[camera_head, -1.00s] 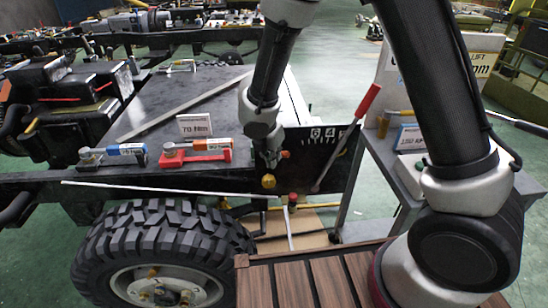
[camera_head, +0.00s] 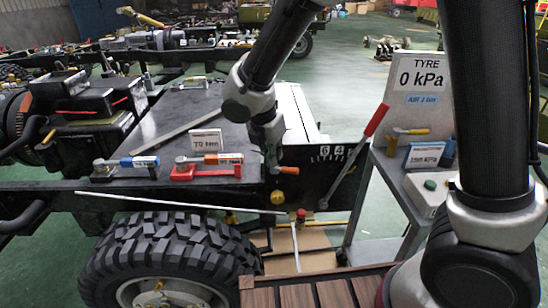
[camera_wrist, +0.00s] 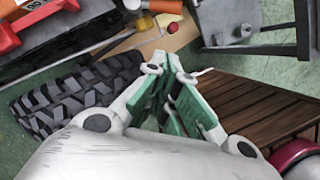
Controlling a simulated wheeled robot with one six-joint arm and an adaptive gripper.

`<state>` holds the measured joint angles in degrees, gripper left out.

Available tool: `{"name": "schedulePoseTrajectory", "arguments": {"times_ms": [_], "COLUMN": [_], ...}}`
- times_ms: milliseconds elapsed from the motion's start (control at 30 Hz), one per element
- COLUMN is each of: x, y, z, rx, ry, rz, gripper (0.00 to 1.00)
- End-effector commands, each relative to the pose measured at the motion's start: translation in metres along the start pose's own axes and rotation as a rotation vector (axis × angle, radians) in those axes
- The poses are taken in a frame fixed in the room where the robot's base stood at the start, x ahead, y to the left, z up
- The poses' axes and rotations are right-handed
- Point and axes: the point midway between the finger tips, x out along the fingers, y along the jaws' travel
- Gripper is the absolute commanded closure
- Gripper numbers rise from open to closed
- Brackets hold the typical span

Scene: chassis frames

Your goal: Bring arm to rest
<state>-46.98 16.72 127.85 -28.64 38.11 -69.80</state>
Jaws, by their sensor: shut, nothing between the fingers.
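My gripper shows in the wrist view (camera_wrist: 172,88) with its green-padded fingers close together and nothing held. It hangs over the gap between the tyre and the slatted wooden deck. In the head view my forearm reaches down to the chassis edge, and my gripper's fingers (camera_head: 273,160) show only in part beside the black plate with white numbers. A yellow knob (camera_head: 277,196) sits just below it, apart from it as far as I can tell.
A large tyre (camera_head: 165,262) stands at front left, a wooden deck (camera_head: 318,292) at front centre. A red-handled lever (camera_head: 376,121) rises by the grey side table (camera_head: 396,172). Blue (camera_head: 132,161) and red (camera_head: 205,173) tools lie on the chassis. A white TYRE sign (camera_head: 419,75) stands right.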

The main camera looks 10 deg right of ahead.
Motion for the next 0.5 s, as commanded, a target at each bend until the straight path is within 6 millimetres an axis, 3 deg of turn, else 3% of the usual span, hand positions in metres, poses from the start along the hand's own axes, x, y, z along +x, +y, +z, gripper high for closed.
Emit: {"name": "schedulePoseTrajectory", "arguments": {"times_ms": [133,267,400,500], "x": [0.0,0.001,0.007,-0.006], "y": [0.0,-0.005,-0.037,-0.069], "z": [0.0,0.0,-0.006,-0.003], "rx": [0.02,0.157,0.438,0.703], "ry": [0.0,-0.002,0.0,0.007], "rz": [0.0,-0.02,-0.109,-0.154], "gripper": [1.0,1.0,1.0,1.0]}}
